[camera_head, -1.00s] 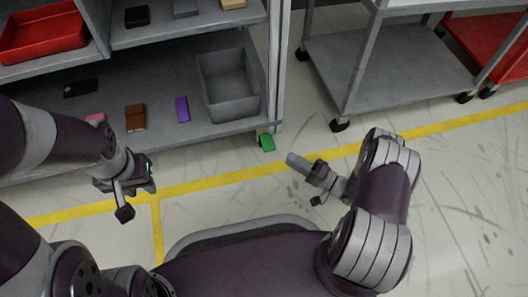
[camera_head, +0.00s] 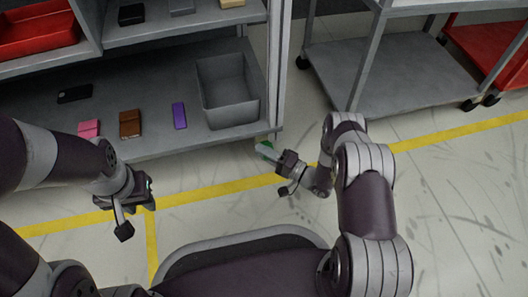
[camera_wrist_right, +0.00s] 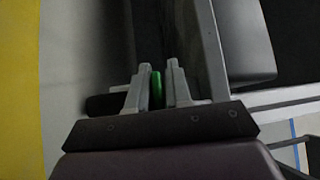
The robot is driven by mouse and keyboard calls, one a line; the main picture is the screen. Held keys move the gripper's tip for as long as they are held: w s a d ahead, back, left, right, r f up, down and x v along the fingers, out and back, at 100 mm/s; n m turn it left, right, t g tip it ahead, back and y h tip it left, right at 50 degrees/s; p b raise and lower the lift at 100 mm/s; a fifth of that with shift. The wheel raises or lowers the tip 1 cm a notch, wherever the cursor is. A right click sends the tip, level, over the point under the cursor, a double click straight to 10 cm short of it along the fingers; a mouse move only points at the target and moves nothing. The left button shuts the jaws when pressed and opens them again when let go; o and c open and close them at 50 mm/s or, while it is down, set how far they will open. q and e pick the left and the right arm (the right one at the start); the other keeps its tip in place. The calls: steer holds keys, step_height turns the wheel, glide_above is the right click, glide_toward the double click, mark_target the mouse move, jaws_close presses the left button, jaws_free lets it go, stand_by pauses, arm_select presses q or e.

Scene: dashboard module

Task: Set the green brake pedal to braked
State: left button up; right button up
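The green brake pedal (camera_head: 269,144) is low at the corner of the grey shelf, mostly covered by my right gripper in the head view. My right gripper (camera_head: 266,152) is at the pedal, its fingertips overlapping it in the picture. In the right wrist view, the green pedal (camera_wrist_right: 156,90) shows as a narrow strip between the two fingers of my right gripper (camera_wrist_right: 157,75). The fingers stand a small way apart; firm contact cannot be made out. My left gripper (camera_head: 135,203) hangs to the left before the shelf, its finger opening unclear.
The shelf (camera_head: 190,140) holds a grey bin (camera_head: 228,92), a purple box (camera_head: 179,115), a brown box (camera_head: 130,124), and a pink item (camera_head: 89,128). A grey cart (camera_head: 400,82) stands to the right. Floor with yellow lines is clear in front.

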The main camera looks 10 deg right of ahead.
jaws_close()
steer(key=shift+f+n+y, duration=0.2)
steer(key=shift+n+y, duration=0.1)
steer(key=shift+n, duration=0.2)
steer(key=shift+o, duration=2.2)
jaws_free()
